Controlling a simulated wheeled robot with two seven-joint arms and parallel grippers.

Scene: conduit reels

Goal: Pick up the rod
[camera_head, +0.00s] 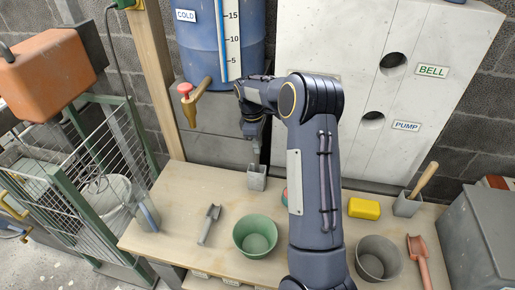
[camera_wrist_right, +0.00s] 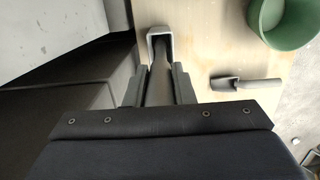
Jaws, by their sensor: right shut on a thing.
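My right gripper (camera_head: 256,148) is above a small grey square holder (camera_head: 257,178) at the back of the bench. In the right wrist view, its two fingers (camera_wrist_right: 158,84) are closed on a grey-brown rod (camera_wrist_right: 159,66). The rod's far end reaches to the mouth of the square holder (camera_wrist_right: 160,32); I cannot tell how deep it sits. In the head view the rod is mostly hidden by the gripper. My left gripper is not in view.
A green bowl (camera_head: 255,236) and a grey scoop (camera_head: 209,225) stand on the wooden bench (camera_head: 180,190). A yellow block (camera_head: 364,208), a holder with a wooden handle (camera_head: 424,180), a grey pot (camera_head: 379,258) and an orange scoop (camera_head: 419,259) are to the right. A brass tap (camera_head: 196,100) projects nearby.

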